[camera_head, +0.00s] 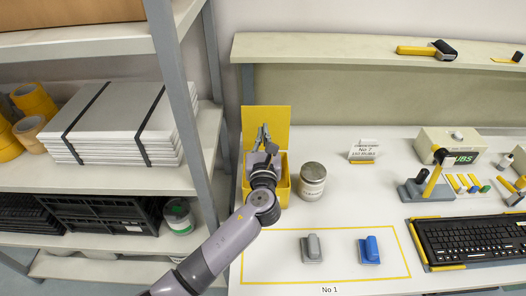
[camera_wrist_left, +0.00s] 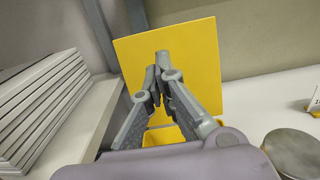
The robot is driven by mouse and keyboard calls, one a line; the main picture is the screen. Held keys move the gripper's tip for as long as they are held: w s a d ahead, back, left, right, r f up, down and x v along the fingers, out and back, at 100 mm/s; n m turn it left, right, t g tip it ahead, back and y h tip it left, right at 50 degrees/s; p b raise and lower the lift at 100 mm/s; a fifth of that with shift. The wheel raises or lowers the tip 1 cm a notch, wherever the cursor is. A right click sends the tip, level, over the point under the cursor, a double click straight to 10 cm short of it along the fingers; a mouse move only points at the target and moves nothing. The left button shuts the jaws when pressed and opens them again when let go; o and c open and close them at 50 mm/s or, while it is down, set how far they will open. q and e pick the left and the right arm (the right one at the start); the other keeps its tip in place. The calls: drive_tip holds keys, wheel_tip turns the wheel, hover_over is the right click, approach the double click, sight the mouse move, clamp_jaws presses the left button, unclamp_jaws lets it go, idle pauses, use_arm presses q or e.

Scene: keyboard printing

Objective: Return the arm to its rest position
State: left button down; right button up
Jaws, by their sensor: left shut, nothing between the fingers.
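My left arm comes in from the bottom left in the head view. Its gripper (camera_head: 264,130) points up and away, above a yellow box (camera_head: 283,190) with its yellow lid or back panel (camera_head: 278,119) upright behind. In the left wrist view the two fingers of my left gripper (camera_wrist_left: 157,62) meet at the tips, with nothing between them. The yellow panel (camera_wrist_left: 200,50) stands behind the fingers, and part of the yellow box (camera_wrist_left: 165,136) shows beneath them. The inside of the box is mostly hidden by my arm. My right gripper is in neither view.
A round tin (camera_head: 312,182) stands right of the box. A grey stamp (camera_head: 311,248) and a blue stamp (camera_head: 369,250) lie in the yellow-outlined area. A keyboard (camera_head: 474,240) is at right. A metal shelf (camera_head: 100,178) with stacked panels stands close on the left. A raised ledge (camera_head: 340,47) runs behind.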

use_arm(q)
drive_tip(key=s, duration=0.8)
drive_tip(key=s+a+f+n+g+y, duration=0.1)
drive_tip(key=s+a+f+n+g, duration=0.3)
drive_tip(key=s+a+f+n, duration=0.45)
drive_tip(key=s+a+f+n+g+y, duration=0.2)
drive_tip(key=s+a+f+n+g, duration=0.4)
drive_tip(key=n, duration=0.5)
drive_tip(key=s+a+f+n+g+h, duration=0.1)
drive_tip(key=s+a+n+g+h, duration=0.15)
drive_tip(key=s+n, duration=0.5)
drive_tip(key=s+a+f+n+g+h, duration=0.1)
drive_tip(key=s+a+n+g, duration=0.25)
drive_tip(key=s+n, duration=0.45)
wheel_tip(320, 180, down, 27)
drive_tip(key=s+m+b, duration=0.1)
drive_tip(key=s+b, duration=0.1)
drive_tip(key=s+a+f+g+b, duration=0.1)
drive_tip(key=s+a+f+b, duration=0.1)
drive_tip(key=s+f, duration=1.5)
wheel_tip(320, 180, down, 2)
drive_tip(key=shift+a+f, duration=0.2)
drive_tip(key=shift+a, duration=0.5)
